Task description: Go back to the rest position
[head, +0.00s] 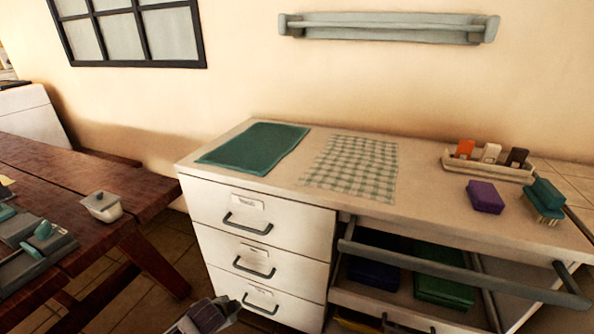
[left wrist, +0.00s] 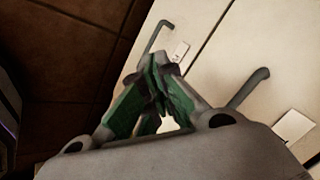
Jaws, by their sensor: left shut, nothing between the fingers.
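My left gripper (head: 207,316) shows at the bottom of the head view, low in front of the white drawer cabinet (head: 215,203). In the left wrist view its green-padded fingers (left wrist: 158,75) meet at the tips, shut with nothing between them. Behind them are the cabinet's drawer fronts and grey handles (left wrist: 248,88); the fingers appear apart from the handles, though the exact gap is hard to tell. All three drawers look shut. My right gripper is in neither view.
The countertop holds a green mat (head: 254,148), a checked cloth (head: 352,168), a purple block (head: 485,196), a brush (head: 544,201) and a tray (head: 447,164) of small boxes. Tiled floor (head: 187,262) shows between.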

